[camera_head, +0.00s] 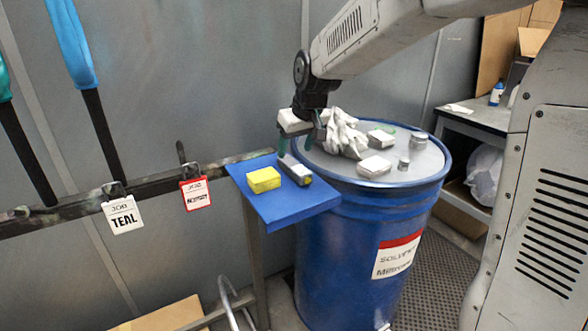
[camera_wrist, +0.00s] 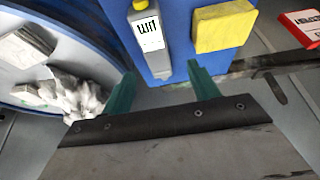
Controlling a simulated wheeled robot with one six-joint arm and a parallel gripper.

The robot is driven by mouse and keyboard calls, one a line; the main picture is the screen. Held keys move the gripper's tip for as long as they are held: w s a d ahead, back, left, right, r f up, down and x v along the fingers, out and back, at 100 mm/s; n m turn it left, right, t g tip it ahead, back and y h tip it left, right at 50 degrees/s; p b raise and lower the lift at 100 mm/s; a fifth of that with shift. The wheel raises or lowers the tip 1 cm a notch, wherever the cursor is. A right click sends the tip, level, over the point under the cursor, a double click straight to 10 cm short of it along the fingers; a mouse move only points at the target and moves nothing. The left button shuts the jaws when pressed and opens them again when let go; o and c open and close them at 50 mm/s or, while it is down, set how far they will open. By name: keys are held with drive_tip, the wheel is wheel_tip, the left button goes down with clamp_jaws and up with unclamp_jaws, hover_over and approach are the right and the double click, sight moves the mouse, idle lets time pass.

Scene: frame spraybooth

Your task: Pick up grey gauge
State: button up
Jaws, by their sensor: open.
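The grey gauge (camera_head: 294,169) lies on a blue shelf (camera_head: 284,210) beside a yellow block (camera_head: 264,180). In the wrist view the gauge (camera_wrist: 149,42) shows a white label with dark marks and a yellow end. My gripper (camera_head: 297,145) is above the back edge of the shelf, at the far end of the gauge. In the wrist view its two green fingers (camera_wrist: 160,84) are apart with nothing between them. The gauge lies just beyond the fingertips, roughly in line with the gap. Whether the fingers touch anything is not clear.
A blue drum (camera_head: 350,230) stands right of the shelf. Its lid holds a crumpled white cloth (camera_head: 343,135), white blocks (camera_head: 374,166) and small grey cylinders (camera_head: 418,142). A rail with a TEAL tag (camera_head: 123,214) and a red-edged tag (camera_head: 196,193) runs left of the shelf.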

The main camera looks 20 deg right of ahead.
sight(294, 164)
drive_tip(key=x, duration=0.6)
drive_tip(key=shift+s+d+f, duration=0.1)
drive_tip(key=shift+d+f, duration=0.15)
drive_tip(key=shift+c, duration=0.3)
drive_tip(key=c, duration=1.1)
wheel_tip(294, 164, up, 10)
drive_tip(key=shift+r, duration=0.1)
